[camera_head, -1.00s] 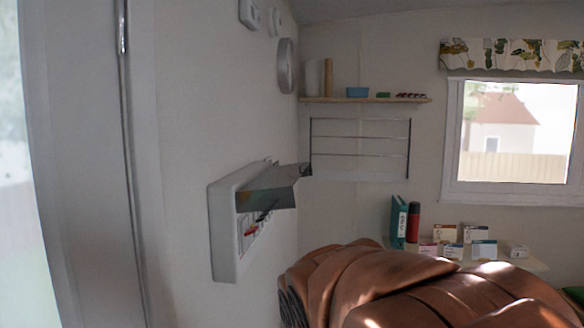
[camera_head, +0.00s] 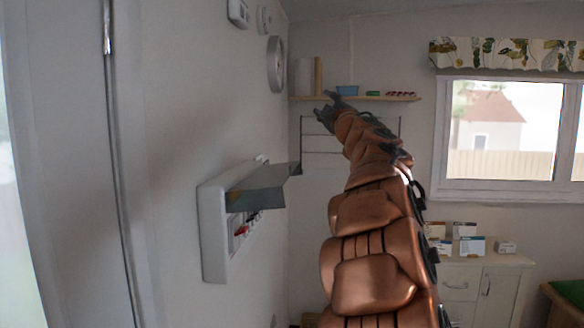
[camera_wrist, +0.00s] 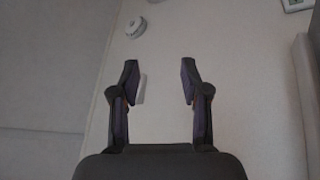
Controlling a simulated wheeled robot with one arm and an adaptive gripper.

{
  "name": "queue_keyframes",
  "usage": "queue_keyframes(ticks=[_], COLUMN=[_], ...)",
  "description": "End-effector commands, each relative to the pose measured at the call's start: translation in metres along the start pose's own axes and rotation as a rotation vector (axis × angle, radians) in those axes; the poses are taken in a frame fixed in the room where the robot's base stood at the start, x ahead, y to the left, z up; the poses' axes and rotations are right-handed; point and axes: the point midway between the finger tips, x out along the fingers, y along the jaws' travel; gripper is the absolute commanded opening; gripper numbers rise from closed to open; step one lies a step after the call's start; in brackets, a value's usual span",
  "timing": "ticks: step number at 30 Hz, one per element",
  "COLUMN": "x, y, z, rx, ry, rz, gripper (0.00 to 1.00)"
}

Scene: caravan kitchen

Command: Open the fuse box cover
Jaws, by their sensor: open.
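The white fuse box (camera_head: 212,232) is fixed to the left wall. Its dark, see-through cover (camera_head: 258,187) is swung up and sticks out from the box. Below the cover, the front is exposed, with red and dark switches (camera_head: 241,231) showing. My gripper (camera_head: 328,101) is well above and beyond the fuse box, in front of the wall shelf, touching neither the box nor its cover. In the wrist view my gripper (camera_wrist: 160,72) has its two fingers apart with nothing between them. The fuse box cannot be made out in the wrist view.
A wall shelf (camera_head: 395,98) with a blue bowl (camera_head: 347,90) is behind my gripper. A wire rack hangs below it. A round clock-like disc (camera_head: 276,64) is on the left wall. A cabinet (camera_head: 470,285) with small boxes stands under the window. Space before the fuse box is clear.

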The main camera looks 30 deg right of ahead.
Motion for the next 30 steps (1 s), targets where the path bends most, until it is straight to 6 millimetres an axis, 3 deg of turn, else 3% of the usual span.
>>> queue_keyframes(ticks=[4,8,12,18,24,30], x=[0.007,-0.002,-0.026,-0.065,-0.081,-0.074], y=[-0.018,-0.047,-0.083,-0.12,-0.133,-0.141], z=[-0.005,-0.007,0.0,0.015,0.022,0.016], rx=[-0.125,-0.215,-0.286,-0.336,-0.344,-0.347], ry=[0.178,0.332,0.478,0.608,0.651,0.654], rz=[-0.102,-0.225,-0.375,-0.543,-0.608,-0.612], gripper=[0.46,0.46,0.46,0.46,0.46,0.46])
